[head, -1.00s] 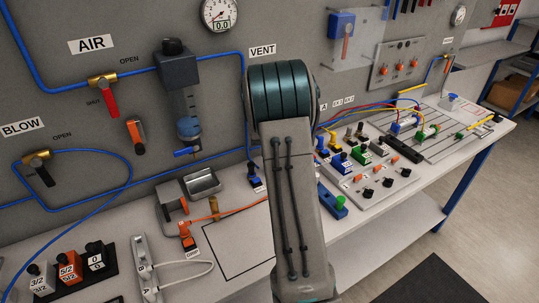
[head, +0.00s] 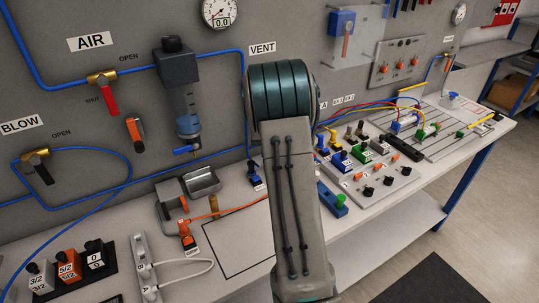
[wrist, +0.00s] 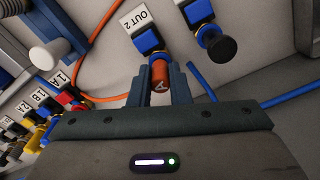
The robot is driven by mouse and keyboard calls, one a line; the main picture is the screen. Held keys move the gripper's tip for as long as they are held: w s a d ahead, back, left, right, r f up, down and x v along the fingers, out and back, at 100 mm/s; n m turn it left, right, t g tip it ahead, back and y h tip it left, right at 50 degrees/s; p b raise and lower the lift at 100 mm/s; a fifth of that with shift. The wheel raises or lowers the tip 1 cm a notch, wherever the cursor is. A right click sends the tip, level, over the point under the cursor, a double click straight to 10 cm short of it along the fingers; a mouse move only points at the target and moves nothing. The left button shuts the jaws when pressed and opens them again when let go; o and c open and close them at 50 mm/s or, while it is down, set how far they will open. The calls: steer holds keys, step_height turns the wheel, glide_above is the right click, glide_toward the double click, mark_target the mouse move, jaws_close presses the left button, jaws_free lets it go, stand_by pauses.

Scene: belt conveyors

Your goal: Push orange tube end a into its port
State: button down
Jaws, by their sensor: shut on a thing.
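In the wrist view my gripper (wrist: 162,88) is shut on orange tube end a (wrist: 160,75), an orange cap marked A. The tube end points at a blue port (wrist: 150,40) beside the OUT 2 label (wrist: 137,17). It meets or nearly meets the port's mouth; I cannot tell whether it is inside. The orange tube (wrist: 80,88) loops left of the fingers and up past the label. In the head view my arm hides the gripper and this port. Part of an orange tube (head: 215,215) shows on the bench left of my arm.
A second blue fitting with a black knob (wrist: 217,45) stands right of the port. A blue tube (wrist: 285,97) runs close to the right finger. Coloured fittings (wrist: 35,128) lie at lower left. In the head view, valve blocks (head: 68,266) stand at front left.

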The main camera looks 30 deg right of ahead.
steer(key=shift+f, duration=0.4)
stand_by(1.0)
steer(key=c, duration=0.9)
jaws_free()
steer(key=shift+r, duration=0.1)
steer(key=shift+r+p, duration=2.3)
steer(key=shift+r, duration=1.2)
